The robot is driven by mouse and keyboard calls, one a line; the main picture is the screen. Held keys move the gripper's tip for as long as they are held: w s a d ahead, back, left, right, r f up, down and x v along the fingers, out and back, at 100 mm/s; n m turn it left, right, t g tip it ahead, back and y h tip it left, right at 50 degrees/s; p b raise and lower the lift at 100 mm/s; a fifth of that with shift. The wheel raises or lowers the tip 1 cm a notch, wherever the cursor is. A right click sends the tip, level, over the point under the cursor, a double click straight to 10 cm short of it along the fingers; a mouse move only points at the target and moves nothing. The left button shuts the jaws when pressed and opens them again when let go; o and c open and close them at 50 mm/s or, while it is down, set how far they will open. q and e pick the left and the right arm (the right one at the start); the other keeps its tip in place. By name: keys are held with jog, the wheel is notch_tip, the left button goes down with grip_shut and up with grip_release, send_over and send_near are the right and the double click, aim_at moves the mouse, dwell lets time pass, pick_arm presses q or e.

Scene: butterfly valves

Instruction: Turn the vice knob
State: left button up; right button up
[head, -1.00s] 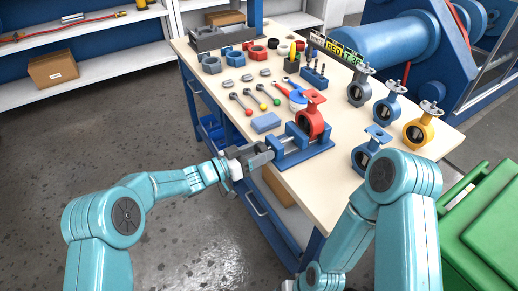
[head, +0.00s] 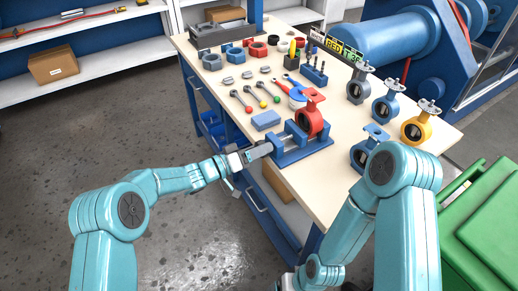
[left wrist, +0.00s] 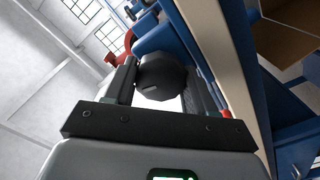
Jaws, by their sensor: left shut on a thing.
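The blue vice (head: 300,150) lies on the workbench near its front edge, with a red butterfly valve (head: 309,123) upright in it. The vice's knob is a dark, faceted block (left wrist: 161,77) in the left wrist view, between the two fingers of my left gripper (left wrist: 163,88). In the head view my left gripper (head: 258,153) reaches in from the left and is shut on the knob at the front end of the vice screw. The gripper mostly hides the knob there. My right arm is folded at the lower right, and its gripper is out of view.
The workbench (head: 345,185) carries several wrenches, a light-blue block (head: 266,120), coloured nuts and a bit holder (head: 314,74). Blue, grey and yellow valves (head: 417,130) stand at the right. A green bin (head: 480,220) is beside the bench. The floor at left is clear.

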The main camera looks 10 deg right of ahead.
pick_arm(q)
jog(key=shift+w+a+r, duration=0.1)
jog(key=shift+w+r, duration=0.05)
jog(key=shift+r, duration=0.05)
jog(key=o, duration=0.9)
jog(key=shift+o, duration=0.6)
jog(key=shift+f, duration=0.1)
jog(key=v, duration=1.6)
jog(key=shift+a, duration=0.15)
